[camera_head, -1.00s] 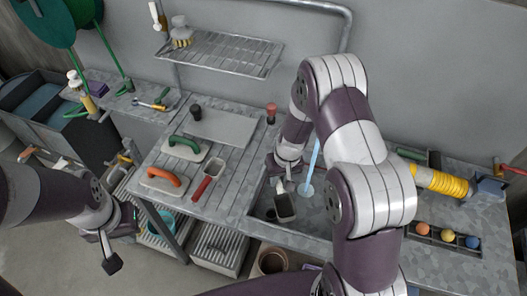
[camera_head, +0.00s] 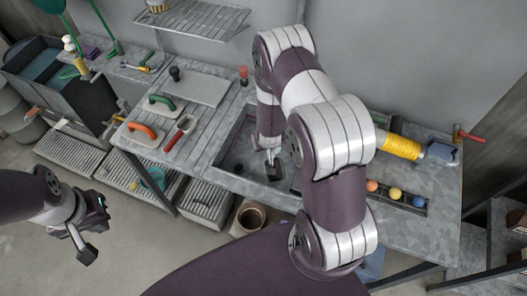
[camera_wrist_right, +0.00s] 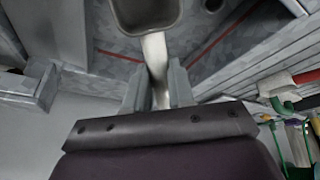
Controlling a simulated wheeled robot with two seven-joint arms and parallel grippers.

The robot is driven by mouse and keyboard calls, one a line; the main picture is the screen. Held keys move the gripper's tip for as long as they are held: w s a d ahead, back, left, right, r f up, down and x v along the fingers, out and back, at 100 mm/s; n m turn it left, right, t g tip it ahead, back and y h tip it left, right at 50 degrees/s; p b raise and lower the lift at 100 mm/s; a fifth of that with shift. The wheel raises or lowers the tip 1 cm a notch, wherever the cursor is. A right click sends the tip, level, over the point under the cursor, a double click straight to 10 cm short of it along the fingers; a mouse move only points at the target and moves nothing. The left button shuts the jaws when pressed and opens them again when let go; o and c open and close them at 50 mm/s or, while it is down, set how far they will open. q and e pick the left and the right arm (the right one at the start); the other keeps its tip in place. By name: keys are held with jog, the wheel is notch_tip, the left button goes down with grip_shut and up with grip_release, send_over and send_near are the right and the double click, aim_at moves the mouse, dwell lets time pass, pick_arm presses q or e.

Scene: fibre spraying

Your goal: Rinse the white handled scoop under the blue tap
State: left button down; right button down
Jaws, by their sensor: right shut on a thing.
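My right gripper (camera_head: 270,152) is down in the grey sink (camera_head: 238,140). It is shut on the white handle (camera_wrist_right: 156,65) of the scoop, which lies between its fingers in the right wrist view. The scoop's grey bowl (camera_wrist_right: 146,14) is cut off by that view's top edge. In the head view the scoop (camera_head: 275,173) looks small and dark, low inside the sink. The blue tap and any water stream are not visible; my right arm covers part of the sink. My left gripper (camera_head: 90,228) is open and empty, off the bench at the left.
Trowels with green (camera_head: 160,99) and orange (camera_head: 141,130) handles and a red-handled tool (camera_head: 174,141) lie left of the sink. Coloured balls (camera_head: 395,194) sit in a tray at the right, near a yellow ribbed part (camera_head: 403,147). A wire shelf (camera_head: 195,18) hangs above.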

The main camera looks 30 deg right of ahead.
jog(key=w+d+f+b, duration=0.1)
jog(key=w+d, duration=0.4)
jog(key=d, duration=0.1)
jog(key=shift+w+f+b, duration=0.3)
jog(key=shift+f, duration=0.05)
jog(key=shift+s+d, duration=0.1)
jog(key=shift+s+d+b, duration=0.35)
jog(key=shift+s+b, duration=0.05)
jog(key=shift+s, duration=0.05)
dwell(0.3)
